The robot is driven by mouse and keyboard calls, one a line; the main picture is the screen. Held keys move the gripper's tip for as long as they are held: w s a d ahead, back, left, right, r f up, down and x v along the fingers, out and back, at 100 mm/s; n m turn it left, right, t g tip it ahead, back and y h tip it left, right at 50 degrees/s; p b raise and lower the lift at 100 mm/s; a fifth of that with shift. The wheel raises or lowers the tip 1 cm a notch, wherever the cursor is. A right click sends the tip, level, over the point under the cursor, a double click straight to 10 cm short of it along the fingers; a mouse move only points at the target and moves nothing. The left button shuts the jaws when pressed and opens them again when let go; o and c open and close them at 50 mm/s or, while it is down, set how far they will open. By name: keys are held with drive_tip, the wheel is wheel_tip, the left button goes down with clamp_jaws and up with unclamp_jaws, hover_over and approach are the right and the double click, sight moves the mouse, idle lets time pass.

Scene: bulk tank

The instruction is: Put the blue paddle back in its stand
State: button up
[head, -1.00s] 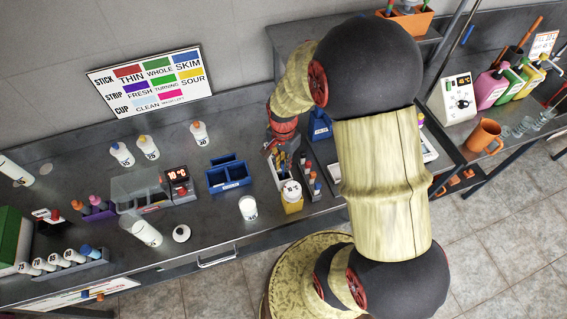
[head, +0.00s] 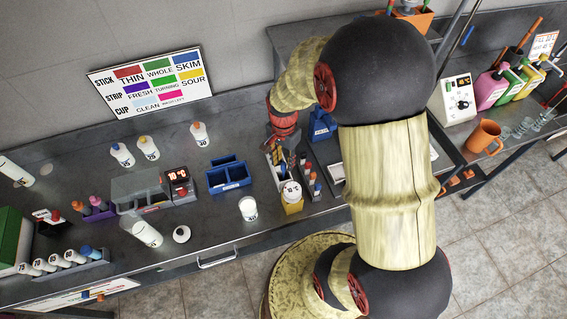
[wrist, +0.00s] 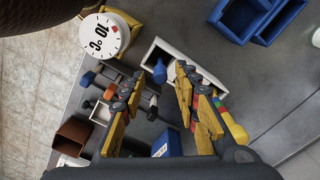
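My gripper (wrist: 157,80) is open, its two yellow-and-grey fingers spread apart and pointing down at the bench. A blue knob-ended piece (wrist: 160,70), possibly the blue paddle's handle, shows between the fingertips inside a white open holder (wrist: 190,60). No finger visibly grips it. A red, yellow and green piece (wrist: 232,128) shows beyond the right finger. In the head view my gripper (head: 276,150) is over the white holder (head: 271,172), largely hidden by my arm. I cannot tell which piece is the paddle's stand.
A yellow pot with a white dial (head: 291,192) stands just in front of the holder. A rack of coloured knobs (head: 312,182) is to its right. Blue bins (head: 228,175) are to the left. A blue block (head: 322,126) stands behind.

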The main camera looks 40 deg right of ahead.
drive_tip(key=s+a+r+n+t, duration=0.1)
drive_tip(key=s+a+r+n, duration=0.15)
drive_tip(key=r, duration=0.85)
drive_tip(key=s+a+r+n+t, duration=0.15)
drive_tip(key=a+r+n, duration=0.25)
drive_tip(key=r, duration=0.6)
drive_tip(key=s+a+r+n+t, duration=0.3)
drive_tip(key=s+a+r+n, duration=0.2)
drive_tip(key=s+r+n, duration=0.2)
drive_tip(key=shift+s+a+r+p, duration=0.25)
drive_tip(key=shift+s+p, duration=0.1)
drive_tip(key=shift+s, duration=0.3)
drive_tip(key=shift+f+n, duration=0.1)
drive_tip(key=shift+n, duration=0.15)
wheel_tip(320, 180, down, 10)
drive_tip(key=b, duration=1)
